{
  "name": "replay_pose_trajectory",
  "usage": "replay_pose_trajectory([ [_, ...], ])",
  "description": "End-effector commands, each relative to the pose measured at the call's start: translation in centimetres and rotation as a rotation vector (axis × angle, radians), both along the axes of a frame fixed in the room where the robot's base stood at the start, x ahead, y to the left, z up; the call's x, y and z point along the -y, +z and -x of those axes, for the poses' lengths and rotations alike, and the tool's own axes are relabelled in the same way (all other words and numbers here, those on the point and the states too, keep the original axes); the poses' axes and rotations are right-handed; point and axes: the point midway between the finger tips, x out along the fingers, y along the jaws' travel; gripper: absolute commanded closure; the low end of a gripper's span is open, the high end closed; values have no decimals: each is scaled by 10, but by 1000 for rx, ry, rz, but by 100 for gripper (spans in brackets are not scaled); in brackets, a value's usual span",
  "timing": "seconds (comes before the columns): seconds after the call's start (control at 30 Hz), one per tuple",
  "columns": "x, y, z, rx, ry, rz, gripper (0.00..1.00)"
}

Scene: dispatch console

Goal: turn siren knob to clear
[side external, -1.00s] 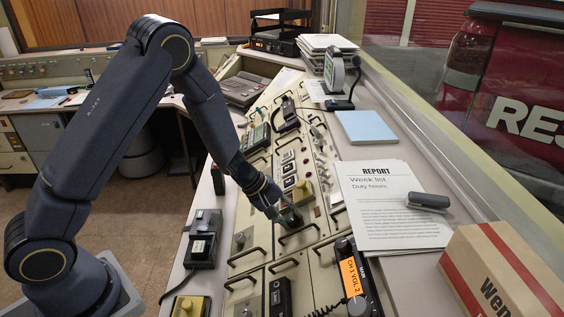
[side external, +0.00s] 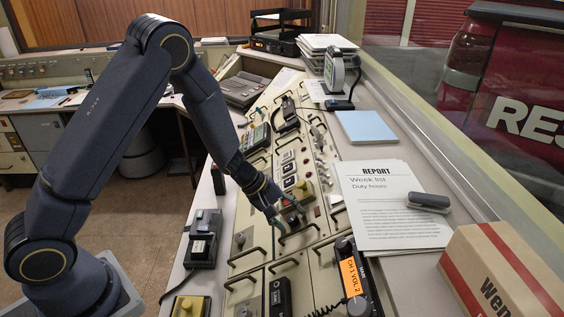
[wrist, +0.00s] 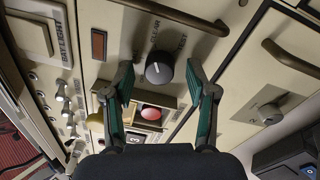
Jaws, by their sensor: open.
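The siren knob (wrist: 159,69) is a round black knob on the beige console panel. The wrist view shows the words CLEAR and TEST printed around it; where the knob points is too small to tell. My gripper (wrist: 160,76) is open, with one green-faced finger on each side of the knob in that view. A gap shows between each finger and the knob. In the side external view my gripper (side external: 289,218) is low over the panel, and its fingers and wrist largely hide the knob.
Bar handles (wrist: 175,14) stand out from the panel around the knob. A red button (wrist: 151,113), a yellow knob (wrist: 97,121) and a grey knob (wrist: 270,113) are nearby. A radio with an orange label (side external: 352,277) and papers (side external: 388,205) lie to the right.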

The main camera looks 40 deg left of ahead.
Motion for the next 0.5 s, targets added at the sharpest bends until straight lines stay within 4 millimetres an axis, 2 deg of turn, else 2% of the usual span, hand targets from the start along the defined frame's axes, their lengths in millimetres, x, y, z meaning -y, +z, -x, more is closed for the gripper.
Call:
replay_pose_trajectory([
  [0.17, -9, 19, 9, 4, 2, 0, 43],
  [0.5, -39, 79, 40, 5, 2, -2, 43],
])
